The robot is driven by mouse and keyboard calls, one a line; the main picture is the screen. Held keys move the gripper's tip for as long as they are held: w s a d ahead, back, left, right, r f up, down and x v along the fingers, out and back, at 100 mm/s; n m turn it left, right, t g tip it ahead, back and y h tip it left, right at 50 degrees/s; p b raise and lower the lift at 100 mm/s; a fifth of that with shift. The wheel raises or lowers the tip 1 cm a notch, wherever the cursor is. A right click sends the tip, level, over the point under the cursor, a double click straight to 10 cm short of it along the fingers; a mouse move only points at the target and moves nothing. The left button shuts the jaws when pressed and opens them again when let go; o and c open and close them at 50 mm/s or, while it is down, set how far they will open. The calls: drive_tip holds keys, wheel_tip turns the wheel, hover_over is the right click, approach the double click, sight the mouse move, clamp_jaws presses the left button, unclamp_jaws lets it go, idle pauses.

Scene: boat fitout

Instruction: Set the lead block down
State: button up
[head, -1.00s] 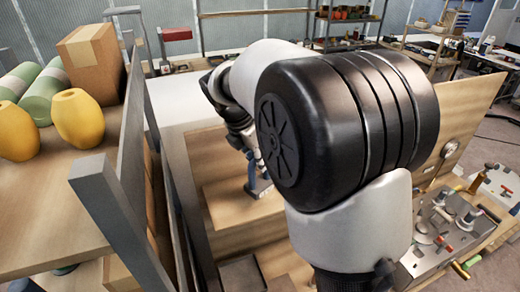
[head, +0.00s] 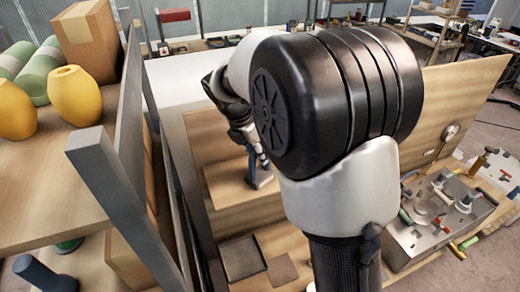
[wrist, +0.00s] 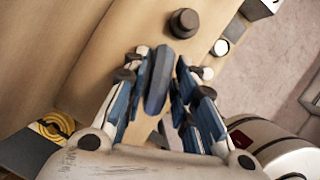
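My gripper (wrist: 160,75) has blue fingers, one on each side of a long blue-grey block (wrist: 159,83), which appears to be the lead block. The fingers look closed against its sides. In the head view my gripper (head: 262,178) hangs low over the wooden bench inside the fitout, partly behind my arm. The block cannot be made out clearly there. Whether its underside touches the wood is hidden in both views.
A dark round knob (wrist: 184,23) and a white disc (wrist: 221,47) lie ahead of the fingers. A shelf (head: 60,195) with yellow floats (head: 76,95) stands left; a tool-covered worktop (head: 440,215) stands right.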

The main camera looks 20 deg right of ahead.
drive_tip(key=shift+o, duration=1)
